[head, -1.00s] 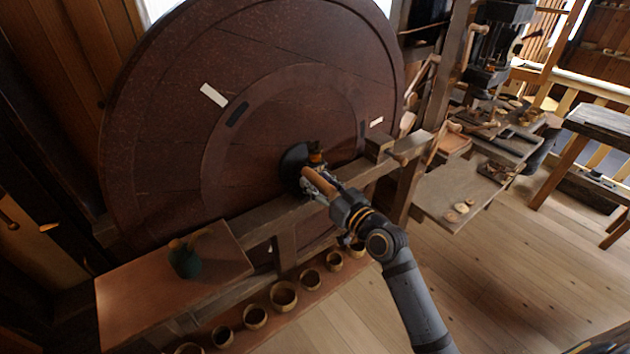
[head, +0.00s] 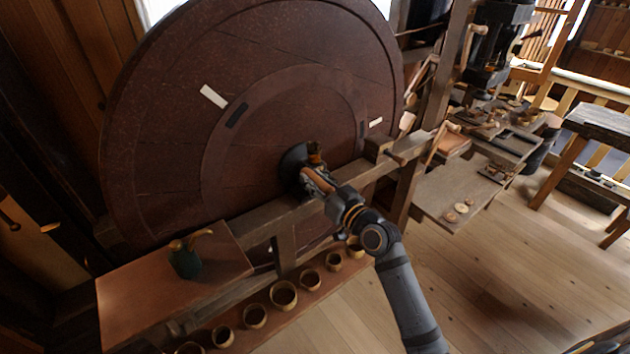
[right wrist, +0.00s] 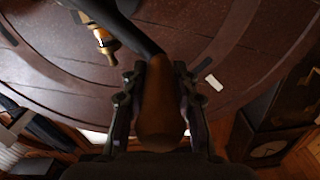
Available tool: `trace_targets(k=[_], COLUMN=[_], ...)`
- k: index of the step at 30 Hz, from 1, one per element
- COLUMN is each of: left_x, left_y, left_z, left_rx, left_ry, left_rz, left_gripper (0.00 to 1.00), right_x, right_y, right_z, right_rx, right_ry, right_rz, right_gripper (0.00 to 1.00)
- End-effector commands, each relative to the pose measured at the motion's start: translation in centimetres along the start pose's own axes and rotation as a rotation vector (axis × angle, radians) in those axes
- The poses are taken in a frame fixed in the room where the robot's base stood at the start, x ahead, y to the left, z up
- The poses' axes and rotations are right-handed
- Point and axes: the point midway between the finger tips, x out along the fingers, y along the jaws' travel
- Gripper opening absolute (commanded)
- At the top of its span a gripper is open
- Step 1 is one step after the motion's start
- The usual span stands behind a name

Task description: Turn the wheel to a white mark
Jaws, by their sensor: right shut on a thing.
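The wheel (head: 160,140) is a large, dark red-brown disc standing upright at left centre in the head view. One white mark (head: 213,96) sits on its upper left and another white mark (head: 376,122) on its right, each beside a short dark mark. The hub has a black crank with a wooden handle (right wrist: 160,105). My right gripper (head: 312,183) is at the hub; in the right wrist view it is shut on the handle, with a finger on each side. The black crank arm (right wrist: 125,25) runs up and left from it there. My left gripper is not in view.
A wooden beam (head: 265,217) crosses in front of the wheel. A green pot (head: 185,262) stands on a bench (head: 130,300) at lower left, with several small bowls (head: 284,295) on a low shelf. Side tables with tools stand at right. Open floor (head: 490,290) lies at lower right.

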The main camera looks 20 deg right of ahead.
Motion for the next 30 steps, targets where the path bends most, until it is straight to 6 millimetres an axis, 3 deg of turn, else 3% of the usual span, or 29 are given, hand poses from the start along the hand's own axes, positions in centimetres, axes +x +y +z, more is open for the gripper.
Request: trace_targets(k=[20, 21, 25, 30], left_x=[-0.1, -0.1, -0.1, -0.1], left_y=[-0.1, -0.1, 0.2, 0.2], left_z=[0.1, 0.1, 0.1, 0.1], left_rx=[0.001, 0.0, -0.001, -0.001], left_ry=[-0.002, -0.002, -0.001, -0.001], left_rz=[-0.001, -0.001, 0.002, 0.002], left_gripper=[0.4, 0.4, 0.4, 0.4], right_x=[0.0, 0.0, 0.0, 0.0], right_y=[1.2, 1.2, 1.3, 1.3], right_z=[-1.9, -1.9, -1.7, -1.5], right_rx=[-0.005, -0.005, -0.003, -0.002], right_ry=[0.013, 0.012, 0.008, 0.004], right_rz=[0.0, 0.0, 0.0, 0.0], right_gripper=[0.0, 0.32, 0.49, 0.51])
